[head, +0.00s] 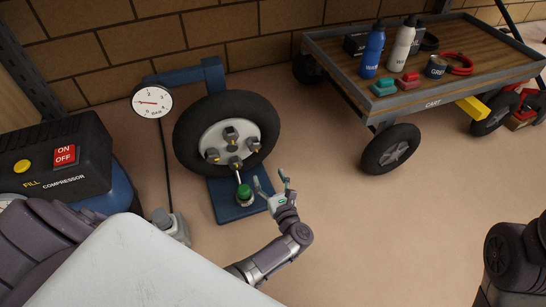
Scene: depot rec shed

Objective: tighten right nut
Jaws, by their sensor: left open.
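A black-tyred wheel (183,140) stands upright on a blue stand (228,207). Its light hub (222,143) carries several nuts: a top nut (230,133), a left nut (212,155), a right nut (254,144) and a lower nut (235,163). A thin bar runs down from near the lower nut to a green knob (244,191) in front of the wheel. My left gripper (271,180) is open and empty, just right of the green knob, below the right nut. I cannot tell whether a finger touches the bar. My right gripper is not in view.
A pressure gauge (152,100) hangs left of the wheel. A black compressor (60,160) stands at the left. A cart (430,103) with bottles and small items stands at the upper right. The floor between the wheel and the cart is clear.

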